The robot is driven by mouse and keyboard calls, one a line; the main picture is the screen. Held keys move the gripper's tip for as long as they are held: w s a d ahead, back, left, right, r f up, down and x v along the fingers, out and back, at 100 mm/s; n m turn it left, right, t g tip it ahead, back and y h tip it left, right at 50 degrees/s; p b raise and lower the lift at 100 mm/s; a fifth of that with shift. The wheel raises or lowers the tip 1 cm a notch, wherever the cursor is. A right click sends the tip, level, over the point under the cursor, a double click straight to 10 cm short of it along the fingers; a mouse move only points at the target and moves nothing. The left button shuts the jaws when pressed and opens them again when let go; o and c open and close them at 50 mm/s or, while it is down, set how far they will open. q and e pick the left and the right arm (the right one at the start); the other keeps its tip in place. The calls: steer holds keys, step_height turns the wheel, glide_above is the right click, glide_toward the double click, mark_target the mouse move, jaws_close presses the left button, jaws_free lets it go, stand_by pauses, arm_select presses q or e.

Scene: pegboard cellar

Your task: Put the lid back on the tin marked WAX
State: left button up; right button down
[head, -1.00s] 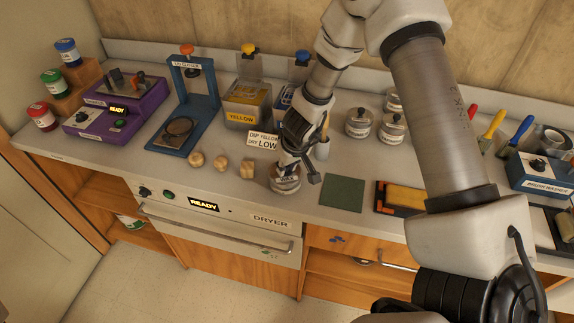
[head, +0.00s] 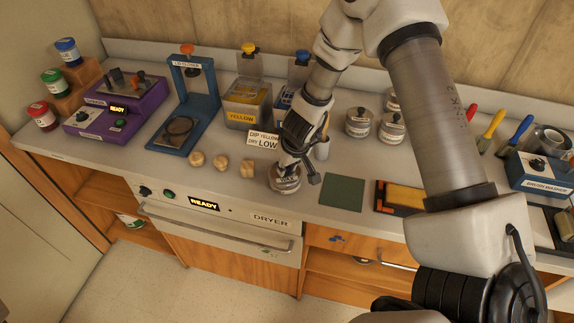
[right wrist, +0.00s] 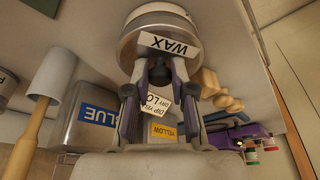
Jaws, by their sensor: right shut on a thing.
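The metal tin marked WAX (head: 285,184) stands upright near the counter's front edge. Its label and round side also show upside down in the right wrist view (right wrist: 168,43). My right gripper (head: 287,167) is directly above the tin, pointing down. In the right wrist view the fingers of the right gripper (right wrist: 157,72) are closed at the tin's top, on what appears to be the lid's knob, largely hidden by the fingers. I cannot tell whether the lid is fully seated. My left gripper is not in view.
Wooden pieces (head: 221,161) lie left of the tin and a green mat (head: 342,193) right of it. A small sign (head: 263,140) and the yellow dip tank (head: 247,106) stand behind. Other lidded tins (head: 358,123) stand at the back right. The dryer front (head: 225,212) is below.

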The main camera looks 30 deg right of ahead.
steer(key=shift+c, duration=2.1)
jaws_free()
step_height(320, 180, up, 7)
steer(key=p, duration=0.8)
steer(key=shift+r, duration=0.1)
jaws_close()
